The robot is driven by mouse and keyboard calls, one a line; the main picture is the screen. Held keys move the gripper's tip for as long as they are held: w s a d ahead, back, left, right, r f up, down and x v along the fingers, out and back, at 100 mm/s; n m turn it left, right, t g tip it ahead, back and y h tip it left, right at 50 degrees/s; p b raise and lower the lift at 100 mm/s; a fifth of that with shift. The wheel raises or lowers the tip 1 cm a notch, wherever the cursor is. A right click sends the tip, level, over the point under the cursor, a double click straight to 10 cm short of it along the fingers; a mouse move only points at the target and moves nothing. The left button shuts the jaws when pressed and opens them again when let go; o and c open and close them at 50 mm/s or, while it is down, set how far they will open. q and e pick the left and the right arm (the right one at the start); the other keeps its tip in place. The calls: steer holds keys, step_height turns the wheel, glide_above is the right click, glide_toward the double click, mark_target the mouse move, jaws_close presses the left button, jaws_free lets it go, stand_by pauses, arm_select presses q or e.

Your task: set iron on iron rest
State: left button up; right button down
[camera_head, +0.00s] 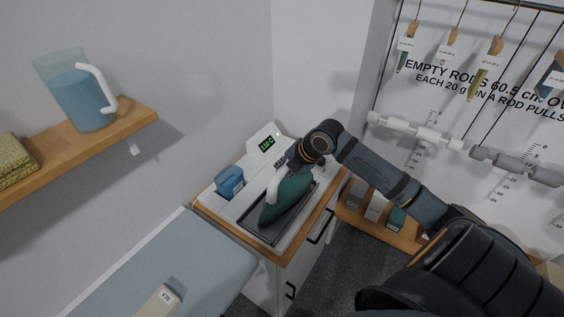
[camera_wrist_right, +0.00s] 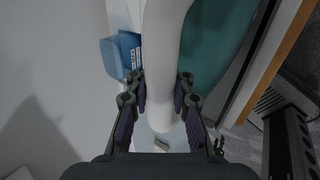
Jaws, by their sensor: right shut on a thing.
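The iron (camera_head: 288,200) has a teal body and a white handle. In the head view it is over the dark-rimmed iron rest (camera_head: 300,213) on the white cabinet top. I cannot tell whether its sole touches the rest. My right gripper (camera_head: 287,166) is at the handle's upper end. In the right wrist view the white handle (camera_wrist_right: 168,60) runs between the two fingers of my right gripper (camera_wrist_right: 165,90), which is shut on it. The teal body (camera_wrist_right: 212,45) lies beyond. The left gripper is not in view.
A blue box (camera_head: 229,181) stands left of the rest, with a green-lit display (camera_head: 267,144) behind. A blue-grey ironing board (camera_head: 185,262) bears a block labelled X15 (camera_head: 158,302). A jug (camera_head: 82,98) stands on the wall shelf. Small boxes (camera_head: 375,207) sit on a low shelf at right.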

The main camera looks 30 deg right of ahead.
steer(key=shift+f, duration=0.35)
steer(key=c, duration=1.7)
jaws_free()
steer(key=shift+f, duration=0.2)
steer(key=o, duration=0.5)
steer(key=shift+s+r, duration=0.1)
steer(key=shift+s, duration=0.05)
steer(key=shift+o, duration=0.2)
